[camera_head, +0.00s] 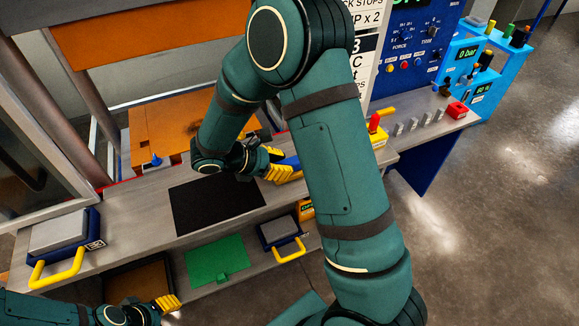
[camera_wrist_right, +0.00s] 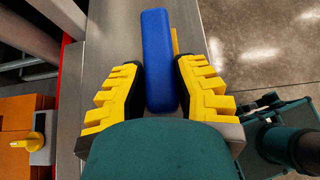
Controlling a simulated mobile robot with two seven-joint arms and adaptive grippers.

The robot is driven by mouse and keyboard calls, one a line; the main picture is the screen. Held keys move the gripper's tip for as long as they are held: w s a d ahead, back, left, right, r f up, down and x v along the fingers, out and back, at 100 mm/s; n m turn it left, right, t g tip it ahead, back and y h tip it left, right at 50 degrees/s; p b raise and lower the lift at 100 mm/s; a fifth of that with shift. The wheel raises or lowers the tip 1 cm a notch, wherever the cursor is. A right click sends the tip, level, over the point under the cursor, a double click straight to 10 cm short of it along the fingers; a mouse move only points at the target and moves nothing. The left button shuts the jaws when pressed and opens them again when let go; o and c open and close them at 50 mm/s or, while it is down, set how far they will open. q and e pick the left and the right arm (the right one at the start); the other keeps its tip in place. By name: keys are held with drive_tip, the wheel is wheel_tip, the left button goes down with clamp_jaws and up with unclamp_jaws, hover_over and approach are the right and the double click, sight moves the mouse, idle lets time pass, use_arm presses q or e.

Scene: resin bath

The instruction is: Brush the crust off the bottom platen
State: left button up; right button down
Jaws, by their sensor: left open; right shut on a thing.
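The bottom platen (camera_head: 150,122) is an orange-brown block with darker patches, behind the bench in the head view. My right arm hides part of it. Its edge also shows at the lower left of the wrist view (camera_wrist_right: 18,112). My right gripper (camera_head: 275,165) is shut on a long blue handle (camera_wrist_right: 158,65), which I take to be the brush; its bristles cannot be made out. The handle lies between the yellow fingers, above the grey bench and to the right of the platen. My left gripper (camera_head: 165,303) is open and empty at the bottom left, by the lower shelf.
An orange upper block (camera_head: 135,32) hangs over the platen. A black mat (camera_head: 215,205) lies on the bench (camera_head: 140,235). A blue-framed block with a yellow handle (camera_head: 58,235) stands at left. A green plate (camera_head: 212,258) is on the shelf. A control panel (camera_head: 412,45) stands at right.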

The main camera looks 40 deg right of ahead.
drive_tip(key=shift+r+p, duration=1.7)
drive_tip(key=shift+r, duration=1.85)
